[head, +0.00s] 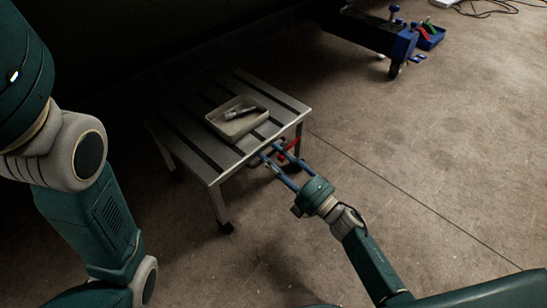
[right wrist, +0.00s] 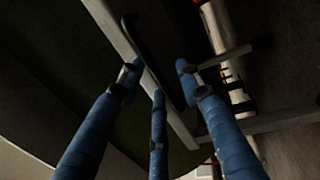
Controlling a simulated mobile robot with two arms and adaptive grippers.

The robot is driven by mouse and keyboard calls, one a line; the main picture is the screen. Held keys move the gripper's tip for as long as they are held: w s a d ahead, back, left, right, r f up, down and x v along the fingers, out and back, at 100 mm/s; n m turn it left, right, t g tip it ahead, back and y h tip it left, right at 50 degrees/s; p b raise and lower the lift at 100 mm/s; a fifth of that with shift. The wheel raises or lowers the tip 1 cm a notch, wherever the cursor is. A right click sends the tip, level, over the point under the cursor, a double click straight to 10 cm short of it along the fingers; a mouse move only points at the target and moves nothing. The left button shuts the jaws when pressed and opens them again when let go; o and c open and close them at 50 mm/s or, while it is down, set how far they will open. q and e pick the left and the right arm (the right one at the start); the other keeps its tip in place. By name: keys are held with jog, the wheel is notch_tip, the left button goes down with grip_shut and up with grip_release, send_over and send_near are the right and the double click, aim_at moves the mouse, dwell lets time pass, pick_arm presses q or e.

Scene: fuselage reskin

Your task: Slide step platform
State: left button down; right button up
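The step platform (head: 188,140) is a low silver table with dark strips across its top and slim legs, standing on the concrete floor. My right gripper (head: 268,153) reaches its near right side, just below the top's edge. Its blue fingers are spread apart. In the right wrist view, the fingers of my right gripper (right wrist: 158,80) lie close to a pale frame bar of the platform (right wrist: 118,38); I cannot tell whether they touch it. My left arm shows at the left of the head view, but its gripper is out of frame.
A pale tray (head: 236,128) holding a grey tool (head: 243,112) sits on the platform. Something red (head: 289,146) shows under its right side. A blue wheeled stand (head: 398,42) and a blue bin (head: 430,36) are at the back right. The floor at right is clear.

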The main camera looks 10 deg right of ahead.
jog(key=v, duration=1.2)
dwell(0.3)
